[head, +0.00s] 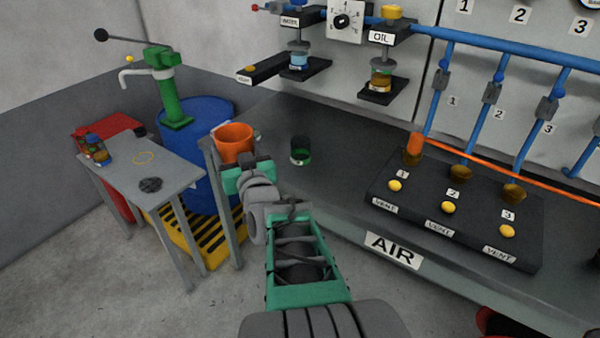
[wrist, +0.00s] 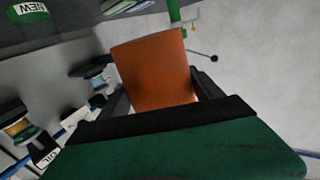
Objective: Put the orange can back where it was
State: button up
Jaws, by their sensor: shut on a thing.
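The orange can (head: 234,140) is held at the end of my arm, in front of the blue barrel and close to the left end of the grey bench. My gripper (head: 243,168) is shut on it; the fingers are mostly hidden in the head view. In the wrist view the orange can (wrist: 156,68) fills the space between the two dark fingers of my gripper (wrist: 158,98). A small grey table (head: 188,178) stands to the left, with a thin yellowish ring mark (head: 144,157) and a dark round patch (head: 151,185) on its top.
Small bottles (head: 97,149) and a red box (head: 108,128) are at the small table's far left. A blue barrel (head: 212,112) with a green pump (head: 172,95) stands behind. A dark green-banded cup (head: 300,151) stands on the bench, right of the can. A black vent block (head: 455,215) is farther right.

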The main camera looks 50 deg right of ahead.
jog(key=s+d+r+m+g+h+b, duration=0.1)
jog(key=s+d+m+g+h+b, duration=0.15)
jog(key=s+d, duration=0.55)
jog(key=s+d+r+m+g+h+b, duration=0.1)
jog(key=s+d+m+g+h+b, duration=0.15)
jog(key=s+d, duration=0.6)
jog(key=shift+t+h, duration=0.3)
jog(key=shift+h, duration=0.1)
jog(key=shift+w+d+f, duration=0.5)
jog(key=shift+w+f, duration=1.3)
jog(key=shift+f, duration=0.4)
jog(key=shift+w+d+f, duration=0.45)
jog(key=shift+w+f, duration=1.3)
jog(key=shift+f, duration=0.45)
jog(key=shift+w+d+f, duration=0.5)
jog(key=shift+w+f, duration=1.3)
jog(key=shift+f, duration=0.4)
jog(key=shift+f, duration=0.1)
jog(key=shift+f+b, duration=0.15)
jog(key=shift+b, duration=0.2)
jog(key=o, duration=2)
